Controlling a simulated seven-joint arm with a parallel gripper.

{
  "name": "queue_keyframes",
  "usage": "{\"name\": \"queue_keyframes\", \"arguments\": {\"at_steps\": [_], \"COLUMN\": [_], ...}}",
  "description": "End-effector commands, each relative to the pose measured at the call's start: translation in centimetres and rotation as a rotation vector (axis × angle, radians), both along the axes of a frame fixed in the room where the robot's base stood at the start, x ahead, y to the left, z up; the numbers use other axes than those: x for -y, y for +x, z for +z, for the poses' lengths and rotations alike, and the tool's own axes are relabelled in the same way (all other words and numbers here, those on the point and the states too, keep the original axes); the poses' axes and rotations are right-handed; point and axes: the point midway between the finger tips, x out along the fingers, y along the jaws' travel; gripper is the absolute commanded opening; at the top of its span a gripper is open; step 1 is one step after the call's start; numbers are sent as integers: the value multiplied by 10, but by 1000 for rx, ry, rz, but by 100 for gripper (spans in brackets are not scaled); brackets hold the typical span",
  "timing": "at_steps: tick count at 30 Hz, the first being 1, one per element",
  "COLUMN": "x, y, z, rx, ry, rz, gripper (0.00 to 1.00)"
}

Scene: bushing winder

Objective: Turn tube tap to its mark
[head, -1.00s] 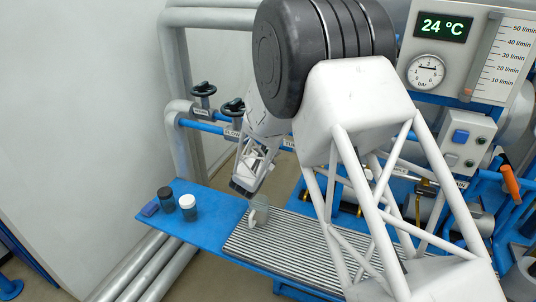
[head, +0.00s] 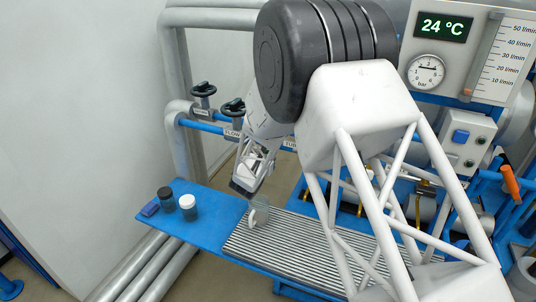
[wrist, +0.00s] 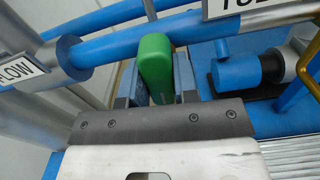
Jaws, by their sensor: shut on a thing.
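The tube tap's green handle (wrist: 155,68) stands on the blue pipe (wrist: 105,43) in the wrist view. My gripper (wrist: 155,88) has a finger on each side of the handle and is shut on it. A partly cut-off label beginning "TU" (wrist: 238,6) sits to the upper right of the handle. In the head view the TUBE label (head: 290,144) shows partly beside my arm. My arm hides the handle and my fingertips there. I cannot make out the tap's mark in either view.
A blue shelf (head: 215,222) with two small jars and a ribbed tray (head: 285,250) lies below.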

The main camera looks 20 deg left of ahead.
Motion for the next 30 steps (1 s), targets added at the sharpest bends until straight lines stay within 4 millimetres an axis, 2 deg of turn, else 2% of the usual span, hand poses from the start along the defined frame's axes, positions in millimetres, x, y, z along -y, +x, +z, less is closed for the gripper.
{"name": "queue_keyframes", "arguments": {"at_steps": [7, 20, 21, 24, 25, 30], "x": [0, 0, 0, 0, 0, 0], "y": [-1, -1, -1, -1, -1, 0], "z": [0, -1, -1, 0, 0, 0], "rx": [-1, -1, -1, -1, -1, 0], "ry": [-88, -103, -102, -102, -102, -101], "rz": [0, 0, 0, 0, 0, 0], "gripper": [4, 4, 34, 49, 53, 53]}}
